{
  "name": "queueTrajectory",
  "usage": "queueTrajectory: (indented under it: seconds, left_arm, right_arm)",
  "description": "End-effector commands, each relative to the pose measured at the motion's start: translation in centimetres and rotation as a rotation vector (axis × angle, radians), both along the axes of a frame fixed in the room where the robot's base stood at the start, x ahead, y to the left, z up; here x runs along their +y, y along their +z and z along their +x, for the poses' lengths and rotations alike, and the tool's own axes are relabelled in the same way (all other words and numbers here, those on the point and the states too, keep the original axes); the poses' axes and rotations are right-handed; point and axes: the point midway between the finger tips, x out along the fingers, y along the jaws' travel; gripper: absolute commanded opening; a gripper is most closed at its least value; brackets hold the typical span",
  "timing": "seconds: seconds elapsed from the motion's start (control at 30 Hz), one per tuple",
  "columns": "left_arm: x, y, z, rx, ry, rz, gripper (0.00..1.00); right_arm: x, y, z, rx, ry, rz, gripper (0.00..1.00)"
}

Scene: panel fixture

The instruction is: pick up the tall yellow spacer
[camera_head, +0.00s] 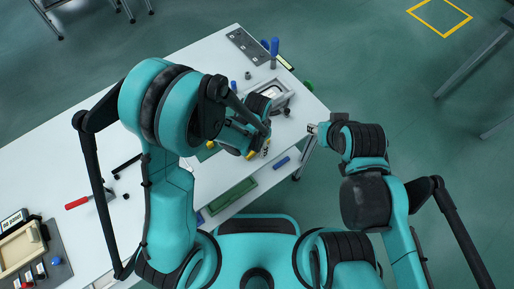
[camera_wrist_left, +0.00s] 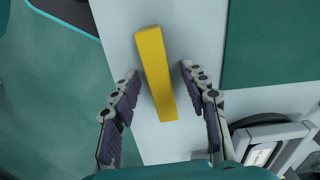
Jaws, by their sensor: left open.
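The tall yellow spacer (camera_wrist_left: 154,72) is a long yellow bar on a pale surface in the left wrist view. My left gripper (camera_wrist_left: 160,74) is open, with one finger on each side of the bar's lower half. A gap shows between each finger and the bar, and I cannot tell the height difference. In the head view my left gripper (camera_head: 263,147) is over the table's near right part, largely hidden by its own arm. A bit of yellow shows beside it. My right gripper (camera_head: 314,128) is off the table's right corner; its fingers are too small to read.
The white table (camera_head: 150,165) carries a grey fixture (camera_head: 275,95), a red-handled tool (camera_head: 77,203) and a blue-handled tool (camera_head: 275,46). A green strip (camera_head: 231,197) and a blue piece (camera_head: 281,163) lie near the front edge. A wooden tray (camera_head: 20,247) is at lower left.

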Motion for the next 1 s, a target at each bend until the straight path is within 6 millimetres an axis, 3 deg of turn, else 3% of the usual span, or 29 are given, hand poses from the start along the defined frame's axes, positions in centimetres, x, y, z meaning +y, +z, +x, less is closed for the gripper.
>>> queueTrajectory:
  seconds: [0.1, 0.27, 0.67, 1.0]
  left_arm:
    - [0.0, 0.1, 0.0, 0.0, 0.0, 0.0, 0.42]
    - [0.0, 0.1, 0.0, 0.0, 0.0, 0.0, 0.0]
    - [0.0, 0.2, 0.0, 0.0, 0.0, 0.0, 0.0]
    - [-0.1, 2.8, 0.6, 0.0, 0.004, 0.0, 0.0]
  right_arm:
    - [0.0, 0.1, 0.0, 0.0, 0.0, 0.0, 0.4]
    - [0.0, 0.1, 0.0, 0.0, 0.0, 0.0, 0.4]
    - [0.0, 0.2, 0.0, 0.0, 0.0, 0.0, 0.4]
    - [0.0, 2.0, 0.0, 0.0, 0.0, 0.0, 0.4]
